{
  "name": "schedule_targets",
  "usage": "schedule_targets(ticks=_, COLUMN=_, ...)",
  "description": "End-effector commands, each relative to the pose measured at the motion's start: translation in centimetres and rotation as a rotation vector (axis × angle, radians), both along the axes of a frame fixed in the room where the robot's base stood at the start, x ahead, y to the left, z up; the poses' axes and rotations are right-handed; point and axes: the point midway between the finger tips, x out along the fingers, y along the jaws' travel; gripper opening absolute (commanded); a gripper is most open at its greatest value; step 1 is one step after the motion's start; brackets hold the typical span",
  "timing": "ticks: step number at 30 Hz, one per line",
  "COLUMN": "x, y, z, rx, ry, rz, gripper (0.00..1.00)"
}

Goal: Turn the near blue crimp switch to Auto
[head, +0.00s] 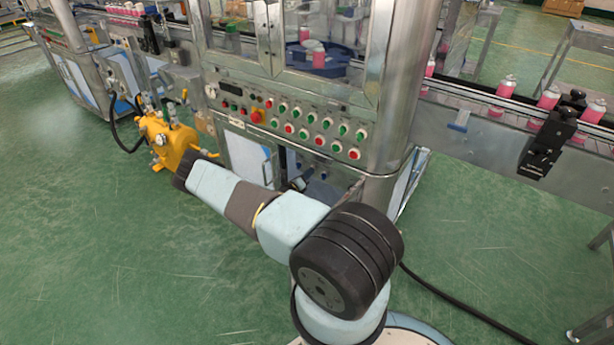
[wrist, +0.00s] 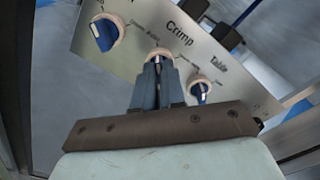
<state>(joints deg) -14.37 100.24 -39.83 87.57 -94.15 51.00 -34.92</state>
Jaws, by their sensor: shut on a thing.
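In the wrist view, the blue Crimp switch (wrist: 158,54) sits in a pale round collar under the printed word "Crimp" on a grey panel (wrist: 130,22). My gripper (wrist: 158,68) reaches up to it from below, its two fingers closed together on the knob. The fingers cover most of the knob, so I cannot tell its pointer's setting. The small print beside it is too blurred to read. In the head view, neither the switch nor my fingertips can be made out.
Another blue switch (wrist: 104,32) is at the upper left of the panel, and a blue Table switch (wrist: 200,90) is close at the right. In the head view, a machine front with several coloured buttons (head: 290,128) and a yellow unit (head: 165,138) stand beyond my arm.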

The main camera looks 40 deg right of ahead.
Motion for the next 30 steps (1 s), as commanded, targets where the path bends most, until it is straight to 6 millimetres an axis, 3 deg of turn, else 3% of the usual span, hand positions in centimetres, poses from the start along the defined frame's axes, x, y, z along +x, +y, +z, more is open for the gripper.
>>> schedule_targets(ticks=4, x=-0.1, y=-0.1, z=-0.1, rx=0.001, ry=0.003, rz=-0.001, gripper=0.00)
schedule_targets(ticks=5, x=-0.1, y=-0.1, z=-0.1, rx=0.002, ry=0.002, rz=-0.001, gripper=0.13)
schedule_targets(ticks=12, x=0.0, y=0.0, z=0.0, rx=0.001, ry=0.000, rz=0.000, gripper=0.35)
schedule_targets(ticks=23, x=-0.1, y=0.7, z=0.0, rx=0.001, ry=-0.001, rz=0.002, gripper=0.35)
schedule_targets(ticks=30, x=-1.4, y=4.4, z=-0.1, rx=0.002, ry=0.001, rz=0.002, gripper=0.35)
